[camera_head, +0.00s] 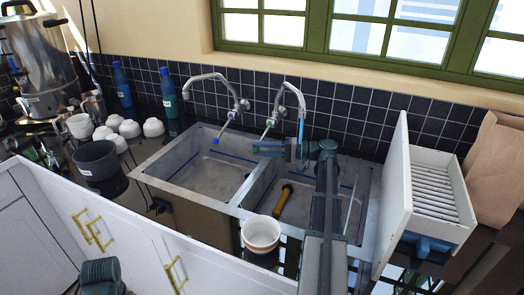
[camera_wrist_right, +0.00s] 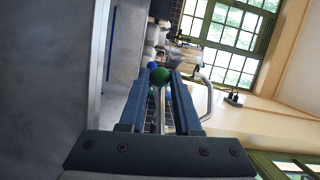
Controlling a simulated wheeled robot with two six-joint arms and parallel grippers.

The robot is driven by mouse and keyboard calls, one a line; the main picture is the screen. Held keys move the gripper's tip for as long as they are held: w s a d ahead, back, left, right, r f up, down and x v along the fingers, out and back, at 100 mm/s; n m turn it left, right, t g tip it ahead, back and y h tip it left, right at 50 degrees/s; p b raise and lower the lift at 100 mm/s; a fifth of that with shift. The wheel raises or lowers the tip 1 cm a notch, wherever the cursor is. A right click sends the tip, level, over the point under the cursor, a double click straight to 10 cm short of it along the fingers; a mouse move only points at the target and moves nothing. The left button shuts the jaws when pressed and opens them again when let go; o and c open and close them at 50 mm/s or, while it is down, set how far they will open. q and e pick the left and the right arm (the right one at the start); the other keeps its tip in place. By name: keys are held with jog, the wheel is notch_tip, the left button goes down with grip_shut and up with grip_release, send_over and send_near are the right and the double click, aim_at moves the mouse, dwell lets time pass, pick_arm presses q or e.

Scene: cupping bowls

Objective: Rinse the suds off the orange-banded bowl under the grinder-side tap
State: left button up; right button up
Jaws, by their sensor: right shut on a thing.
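The white bowl with an orange band (camera_head: 261,236) stands upright on the counter's front strip, before the right basin. Its inside looks pale; I cannot tell suds from glaze. The right tap (camera_head: 287,84) arches over the right basin, with a light blue streak like water (camera_head: 301,131) below its spout. My right gripper (camera_head: 264,148) is at this tap's lever, shut on it. In the wrist view the lever's green knob (camera_wrist_right: 160,76) shows between the fingers (camera_wrist_right: 162,88). The left tap (camera_head: 214,76) has a blue-knobbed lever and no visible stream. My left gripper is out of view.
A yellow-handled tool (camera_head: 284,199) lies in the right basin; the left basin (camera_head: 205,170) looks empty. A white rack (camera_head: 398,185) stands right. Several white cups (camera_head: 129,129), a dark tub (camera_head: 97,161) and a blue bottle (camera_head: 122,86) stand left. My right arm crosses the right basin.

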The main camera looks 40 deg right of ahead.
jog(key=shift+a+r+m+t, duration=0.1)
jog(key=shift+r+m+t, duration=0.2)
jog(key=shift+r+m, duration=0.45)
grip_shut()
jog(key=shift+f+n, duration=0.2)
jog(key=shift+n, duration=0.05)
jog(key=o, duration=1.1)
grip_release()
jog(key=shift+c, duration=0.2)
jog(key=shift+s, duration=0.1)
jog(key=v, duration=1.4)
